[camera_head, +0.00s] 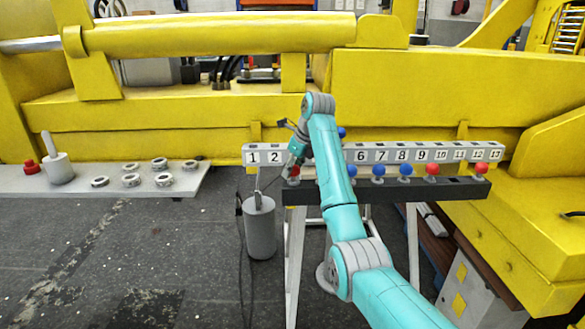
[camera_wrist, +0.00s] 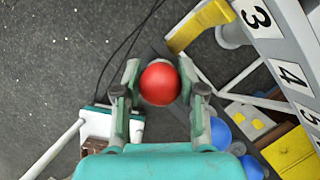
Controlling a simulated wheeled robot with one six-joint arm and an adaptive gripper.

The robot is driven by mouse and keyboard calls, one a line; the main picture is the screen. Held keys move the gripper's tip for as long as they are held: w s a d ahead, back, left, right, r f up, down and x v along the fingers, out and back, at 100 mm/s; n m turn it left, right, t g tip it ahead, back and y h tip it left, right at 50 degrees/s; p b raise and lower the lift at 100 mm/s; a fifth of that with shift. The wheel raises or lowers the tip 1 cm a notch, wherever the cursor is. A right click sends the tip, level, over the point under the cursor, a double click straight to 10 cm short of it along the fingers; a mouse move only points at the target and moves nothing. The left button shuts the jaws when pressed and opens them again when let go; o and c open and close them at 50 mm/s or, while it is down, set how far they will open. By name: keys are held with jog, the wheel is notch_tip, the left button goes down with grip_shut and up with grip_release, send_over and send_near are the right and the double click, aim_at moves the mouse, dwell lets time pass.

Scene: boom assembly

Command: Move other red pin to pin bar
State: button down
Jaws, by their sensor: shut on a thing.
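My gripper (camera_wrist: 160,72) is shut on a red pin (camera_wrist: 160,84), with its round red head between the two fingers in the wrist view. In the head view the red pin (camera_head: 295,171) shows at my gripper (camera_head: 294,165), at the left end of the dark bar (camera_head: 330,193). I cannot tell whether the pin is still seated there. A grey bar numbered 1 to 13 (camera_head: 345,147) runs behind; my arm hides its middle numbers. A blue pin head (camera_head: 342,132) shows above it. Blue pins (camera_head: 378,170) and red pins (camera_head: 432,169) stand along the dark bar.
A grey cylinder (camera_head: 260,228) with a thin rod stands below numbers 1 and 2. A large yellow boom (camera_head: 215,35) fills the back. Open floor lies front left.

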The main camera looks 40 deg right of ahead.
jog(key=c, duration=0.6)
grip_release()
